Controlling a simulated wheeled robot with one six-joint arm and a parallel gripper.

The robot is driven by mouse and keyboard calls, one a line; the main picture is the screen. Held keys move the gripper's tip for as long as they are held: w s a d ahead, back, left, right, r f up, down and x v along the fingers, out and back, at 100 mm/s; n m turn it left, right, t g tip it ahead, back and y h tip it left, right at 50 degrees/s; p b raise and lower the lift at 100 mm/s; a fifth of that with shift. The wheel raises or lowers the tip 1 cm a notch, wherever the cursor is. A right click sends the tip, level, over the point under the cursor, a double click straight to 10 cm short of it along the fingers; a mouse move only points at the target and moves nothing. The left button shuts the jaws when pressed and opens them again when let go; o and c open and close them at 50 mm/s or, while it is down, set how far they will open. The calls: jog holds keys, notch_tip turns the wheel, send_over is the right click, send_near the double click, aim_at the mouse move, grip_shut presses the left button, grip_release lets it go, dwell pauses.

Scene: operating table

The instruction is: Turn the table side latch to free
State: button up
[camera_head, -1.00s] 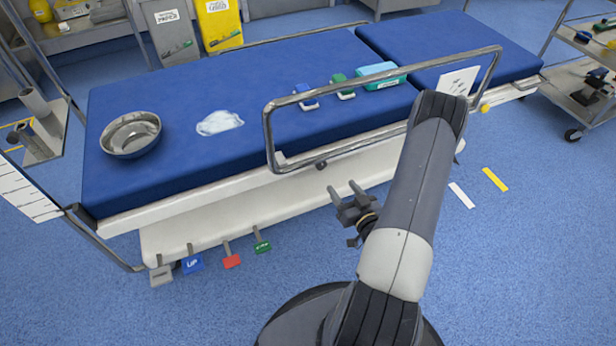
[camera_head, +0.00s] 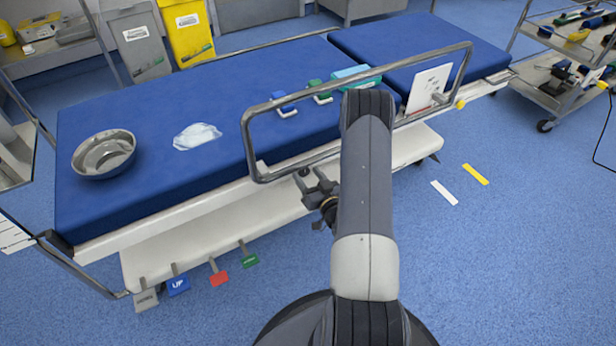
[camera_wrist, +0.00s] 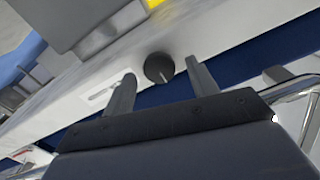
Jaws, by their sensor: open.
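A dark round knob (camera_head: 304,171), which looks like the side latch, sits on the white side of the blue-topped operating table (camera_head: 225,125), below the metal side rail. The wrist view shows the knob (camera_wrist: 154,66) with a raised grey bar across its face and a pale slotted plate (camera_wrist: 103,93) beside it. My gripper (camera_head: 313,179) is open and close to the knob in the head view. In the wrist view my gripper (camera_wrist: 160,73) has its fingers on either side of the knob, with gaps. I cannot tell the remaining depth between fingertips and knob.
The raised metal side rail (camera_head: 247,142) stands above the knob, close to my arm. Several coloured pedals, one a red pedal (camera_head: 219,278), jut out low at the left. A steel bowl (camera_head: 104,154) stands on the table. The blue floor at right is mostly clear.

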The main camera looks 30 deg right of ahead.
jog(key=shift+w, duration=0.25)
jog(key=c, duration=1)
jog(key=shift+o, duration=0.2)
